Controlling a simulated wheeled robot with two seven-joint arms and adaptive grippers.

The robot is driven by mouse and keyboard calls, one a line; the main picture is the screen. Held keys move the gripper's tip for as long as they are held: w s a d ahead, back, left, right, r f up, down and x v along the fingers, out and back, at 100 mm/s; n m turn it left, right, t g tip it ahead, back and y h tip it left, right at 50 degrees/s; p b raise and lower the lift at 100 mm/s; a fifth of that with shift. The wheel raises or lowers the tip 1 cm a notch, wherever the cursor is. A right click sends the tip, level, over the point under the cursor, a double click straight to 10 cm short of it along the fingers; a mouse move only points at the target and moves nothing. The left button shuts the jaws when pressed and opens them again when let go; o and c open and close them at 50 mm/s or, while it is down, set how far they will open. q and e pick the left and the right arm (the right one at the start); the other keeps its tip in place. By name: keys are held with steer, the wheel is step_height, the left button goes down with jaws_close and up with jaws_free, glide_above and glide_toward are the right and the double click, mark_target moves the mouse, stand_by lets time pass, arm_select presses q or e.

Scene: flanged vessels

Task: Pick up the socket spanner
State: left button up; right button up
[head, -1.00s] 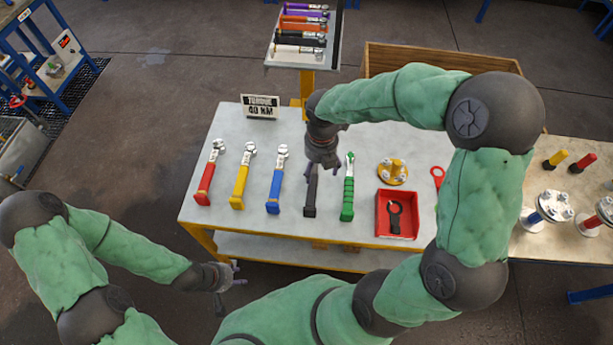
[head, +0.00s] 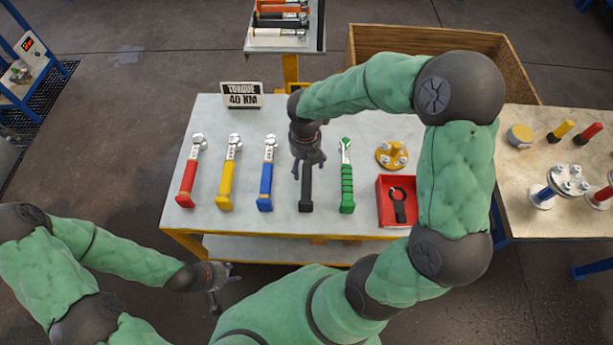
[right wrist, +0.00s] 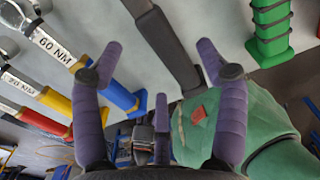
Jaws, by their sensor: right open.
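Several handled tools lie in a row on the white table (head: 285,105): red (head: 187,180), yellow (head: 227,182), blue (head: 266,182), black (head: 306,190) and green (head: 347,185). The green one has a ribbed grip and a small ratchet-like head; I cannot tell for certain which is the socket spanner. My right gripper (head: 308,168) is open above the black tool and hides its head. In the right wrist view, the black handle (right wrist: 165,45) shows between the spread fingers (right wrist: 157,60), not gripped. My left gripper (head: 222,285) looks open and empty, off the table's front.
A sign (head: 241,95) reading 40 NM stands at the back left of the table. A red tray (head: 383,218) with a black tool and a yellow flanged piece (head: 391,155) are right of the green tool. A wooden crate (head: 365,45) stands behind; a side table (head: 520,215) holds flanged vessels.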

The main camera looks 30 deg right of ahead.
mark_target(304, 173)
step_height(304, 173, down, 6)
steer(key=b, duration=0.2)
steer(key=shift+w+a+b, duration=0.1)
steer(key=shift+b, duration=0.2)
steer(key=shift+r, duration=0.15)
steer(key=c, duration=1.4)
